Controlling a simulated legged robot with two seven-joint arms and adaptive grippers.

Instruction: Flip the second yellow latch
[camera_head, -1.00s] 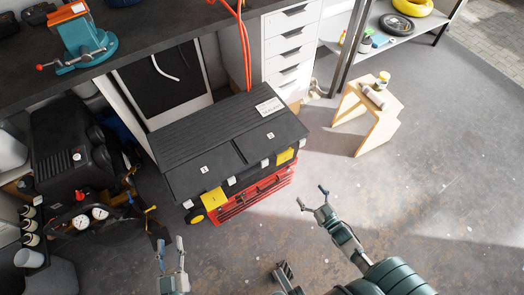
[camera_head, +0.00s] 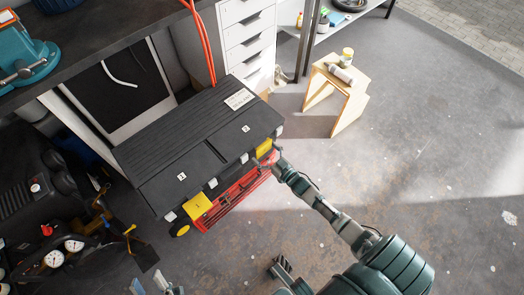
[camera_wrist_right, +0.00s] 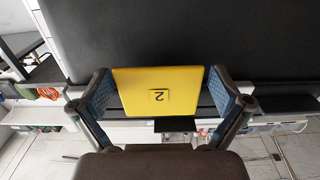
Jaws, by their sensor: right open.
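The second yellow latch (camera_head: 264,145) is at the right of the front of a black toolbox (camera_head: 188,140). In the right wrist view this yellow latch (camera_wrist_right: 150,80) carries a "2". My right gripper (camera_head: 268,157) is at it; in the wrist view its open fingers (camera_wrist_right: 160,92) stand on either side of the latch. I cannot tell whether they touch it. Another yellow latch (camera_head: 198,206) is further left on the same front, below the lid marked 1. My left gripper (camera_head: 156,288) is at the bottom edge, partly cut off, with its fingers apart and empty.
The toolbox sits on a red tool case (camera_head: 232,200). A wooden stool (camera_head: 345,100) with small items stands to the right. A compressor with gauges (camera_head: 65,252) is at the lower left. A dark workbench (camera_head: 110,30) and white drawers (camera_head: 247,40) are behind. The floor at right is clear.

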